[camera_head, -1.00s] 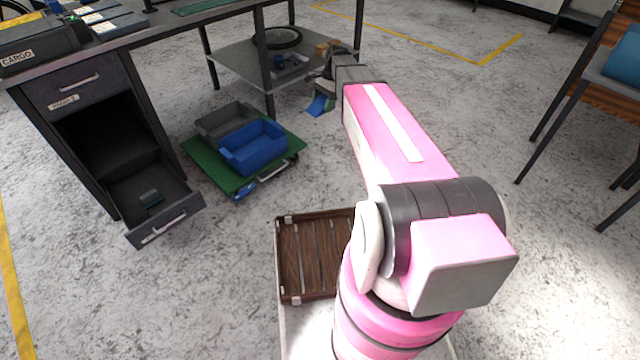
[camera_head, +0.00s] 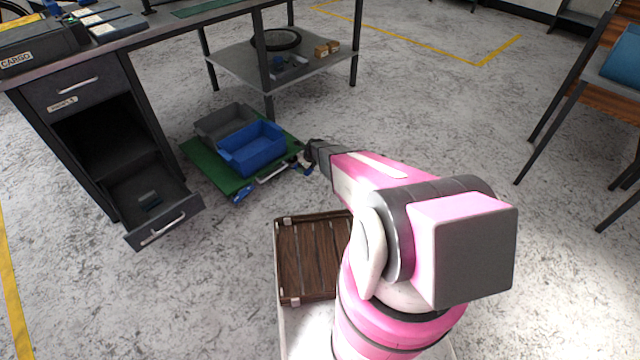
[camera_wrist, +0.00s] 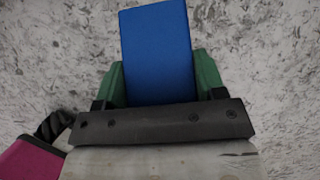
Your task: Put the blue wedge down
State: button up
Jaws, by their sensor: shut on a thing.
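The blue wedge (camera_wrist: 157,50) is held between the green fingers of my gripper (camera_wrist: 158,82) in the wrist view, with speckled floor behind it. In the head view my gripper (camera_head: 304,162) is low, just right of the green board with the two bins. Only a small bit of blue shows there, and the wedge's exact height above the floor cannot be told.
A blue bin (camera_head: 254,149) and a grey bin (camera_head: 222,121) sit on a green board (camera_head: 206,166) on the floor. An open drawer (camera_head: 163,222) juts out at left. A wooden slatted crate (camera_head: 308,258) is near my base.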

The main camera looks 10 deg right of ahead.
notch_tip(320, 180, down, 7)
jog(key=m, duration=0.2)
send_over(320, 182)
jog(key=s, duration=0.1)
jog(key=shift+t, duration=0.4)
jog(key=f, duration=0.6)
jog(key=shift+d+f, duration=0.2)
jog(key=shift+d, duration=0.15)
jog(key=shift+f, duration=2)
jog(key=shift+f, duration=0.15)
jog(key=o, duration=1)
